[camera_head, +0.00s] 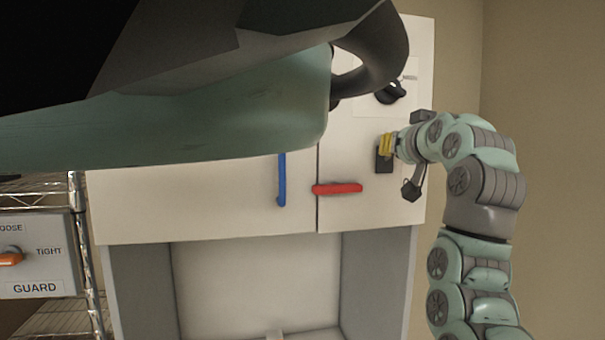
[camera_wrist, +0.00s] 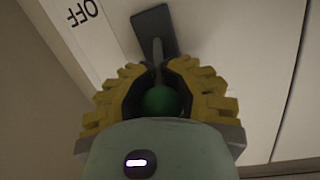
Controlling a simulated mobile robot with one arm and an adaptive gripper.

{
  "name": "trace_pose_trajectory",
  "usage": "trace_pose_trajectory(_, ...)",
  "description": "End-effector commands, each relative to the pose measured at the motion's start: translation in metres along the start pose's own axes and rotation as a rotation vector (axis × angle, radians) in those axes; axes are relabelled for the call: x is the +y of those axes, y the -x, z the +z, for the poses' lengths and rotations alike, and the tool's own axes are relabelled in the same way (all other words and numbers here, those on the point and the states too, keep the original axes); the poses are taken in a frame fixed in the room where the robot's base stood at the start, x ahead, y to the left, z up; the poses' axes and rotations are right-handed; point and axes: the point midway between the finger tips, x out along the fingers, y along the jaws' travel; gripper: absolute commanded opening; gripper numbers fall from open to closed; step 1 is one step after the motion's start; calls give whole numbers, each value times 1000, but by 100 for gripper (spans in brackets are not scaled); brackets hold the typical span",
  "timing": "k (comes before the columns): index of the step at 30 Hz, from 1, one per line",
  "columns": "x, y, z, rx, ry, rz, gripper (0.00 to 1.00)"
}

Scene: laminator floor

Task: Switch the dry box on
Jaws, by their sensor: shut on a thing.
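My gripper (camera_head: 389,145), with yellow ribbed fingers, is at the right part of a white cabinet front (camera_head: 200,200). In the wrist view my gripper (camera_wrist: 158,80) is shut around a switch lever with a green ball knob (camera_wrist: 160,101). The lever's grey stem runs to a dark switch plate (camera_wrist: 153,22) on the white panel. The plate (camera_head: 384,161) also shows in the head view, just below the fingers. An upside-down OFF label (camera_wrist: 76,12) is left of the plate in the wrist view. No label naming the dry box is readable.
A blue vertical handle (camera_head: 282,180) and a red horizontal handle (camera_head: 338,188) are left of the switch. A black knob (camera_head: 391,93) sits above it. My arm parts cover the upper left.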

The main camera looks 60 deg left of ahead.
Motion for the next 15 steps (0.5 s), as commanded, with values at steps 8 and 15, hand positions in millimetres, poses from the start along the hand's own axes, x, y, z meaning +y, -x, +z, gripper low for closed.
trace_pose_trajectory(8, -2, 2, -3, -6, 4, -2, 0)
trace_pose_trajectory(15, -2, 2, -3, -5, 4, -2, 18)
